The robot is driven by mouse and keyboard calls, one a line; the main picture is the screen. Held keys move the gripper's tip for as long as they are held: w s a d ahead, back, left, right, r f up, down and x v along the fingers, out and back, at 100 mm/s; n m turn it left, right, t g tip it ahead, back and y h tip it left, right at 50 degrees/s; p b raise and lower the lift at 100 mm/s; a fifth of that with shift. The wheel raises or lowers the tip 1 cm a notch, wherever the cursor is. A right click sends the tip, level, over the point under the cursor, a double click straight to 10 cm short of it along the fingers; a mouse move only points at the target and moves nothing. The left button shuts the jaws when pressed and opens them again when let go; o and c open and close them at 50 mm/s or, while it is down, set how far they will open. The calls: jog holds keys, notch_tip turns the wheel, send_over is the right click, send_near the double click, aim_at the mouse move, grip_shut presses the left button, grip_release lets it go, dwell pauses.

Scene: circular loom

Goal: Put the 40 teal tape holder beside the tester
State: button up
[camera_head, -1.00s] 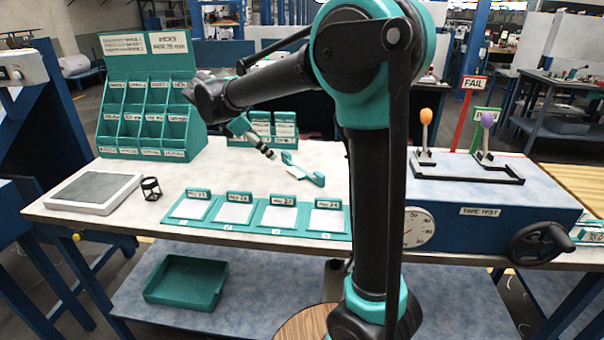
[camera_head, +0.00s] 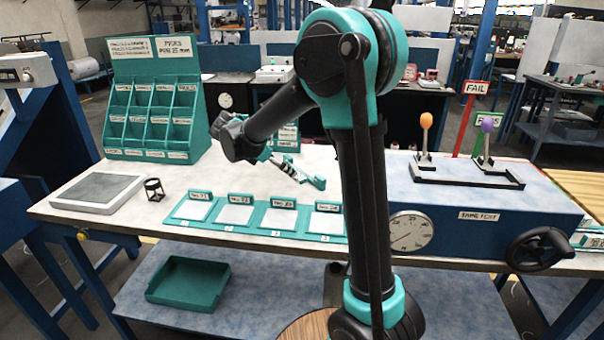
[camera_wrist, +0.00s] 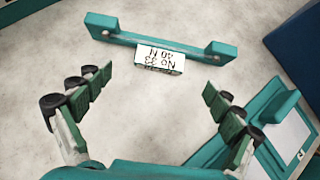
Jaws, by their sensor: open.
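The teal tape holder (camera_wrist: 215,50) lies on the table in the wrist view, a bar with upturned ends and a white label (camera_wrist: 160,60) reading 40 N upside down. In the head view its end (camera_head: 318,183) shows just beyond my gripper (camera_head: 297,171). My gripper in the wrist view (camera_wrist: 157,83) is open, its two green fingers apart and empty, just short of the holder. I cannot tell its height above the table. The blue tester (camera_head: 550,207) stands at the table's right, with a dial (camera_head: 410,232) and a black handwheel (camera_head: 541,249).
A row of teal card stands (camera_head: 262,220) lies along the front edge; its end corner shows in the wrist view (camera_wrist: 270,100). A teal rack (camera_head: 155,105), a grey-topped scale (camera_head: 95,190) and a small black cup (camera_head: 154,189) are at left. My arm hides part of the table before the tester.

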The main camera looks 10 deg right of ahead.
aim_at(292, 181)
jog(key=shift+x, duration=2.7)
jog(key=shift+a+f, duration=0.15)
jog(key=c, duration=1.4)
